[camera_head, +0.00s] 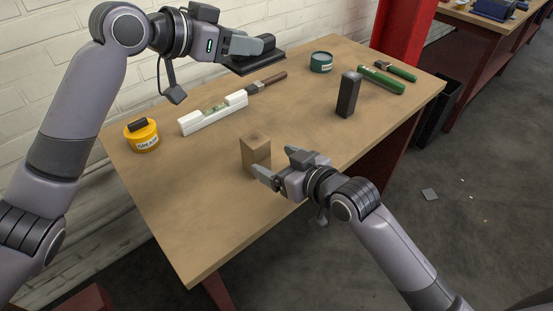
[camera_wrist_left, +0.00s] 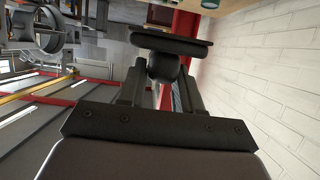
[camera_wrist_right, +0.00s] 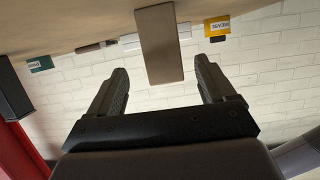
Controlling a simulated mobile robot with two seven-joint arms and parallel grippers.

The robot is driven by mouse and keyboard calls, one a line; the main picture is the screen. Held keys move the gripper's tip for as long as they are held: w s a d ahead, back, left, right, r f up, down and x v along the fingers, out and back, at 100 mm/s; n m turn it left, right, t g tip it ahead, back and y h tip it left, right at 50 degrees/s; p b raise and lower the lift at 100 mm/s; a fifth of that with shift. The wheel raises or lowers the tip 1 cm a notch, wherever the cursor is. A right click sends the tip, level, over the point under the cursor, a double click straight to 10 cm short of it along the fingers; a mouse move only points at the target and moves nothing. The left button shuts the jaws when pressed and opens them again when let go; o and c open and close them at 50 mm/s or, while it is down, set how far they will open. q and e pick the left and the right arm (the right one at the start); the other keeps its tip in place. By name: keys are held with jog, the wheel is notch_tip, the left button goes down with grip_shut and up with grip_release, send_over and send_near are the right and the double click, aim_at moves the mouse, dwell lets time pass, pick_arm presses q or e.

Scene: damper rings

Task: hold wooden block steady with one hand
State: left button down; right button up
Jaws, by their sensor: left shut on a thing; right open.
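The wooden block (camera_head: 256,152) stands upright near the front edge of the workbench. In the right wrist view the block (camera_wrist_right: 160,45) appears centred between the two fingers, with gaps on both sides. My right gripper (camera_head: 277,163) is open at the block's right, low over the bench. One fingertip overlaps the block's lower part in the head view; I see no grip on it. My left gripper (camera_head: 266,46) is raised above the back of the bench, shut on the knob of a black flat-plated tool (camera_head: 258,64). The tool (camera_wrist_left: 172,44) also shows in the left wrist view.
On the workbench (camera_head: 210,235) are a yellow grease tin (camera_head: 142,136), a white level (camera_head: 212,114), a brush (camera_head: 268,81), a teal tin (camera_head: 321,62), a dark upright block (camera_head: 348,94) and green-handled tools (camera_head: 382,79). The front left of the bench is clear. A brick wall stands behind.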

aim_at(263, 155)
jog(key=shift+w+a+r, duration=0.15)
jog(key=shift+w+a, duration=0.1)
jog(key=shift+a, duration=0.1)
jog(key=shift+x, duration=3.55)
jog(key=c, duration=1.1)
jog(key=shift+c, duration=0.2)
pick_arm(q)
jog(key=s+a+f, duration=0.1)
jog(key=s+f, duration=0.1)
jog(key=f, duration=0.5)
jog(key=s+a+f, duration=0.1)
jog(key=s+f, duration=0.1)
jog(key=f, duration=0.5)
jog(key=shift+s+a, duration=0.25)
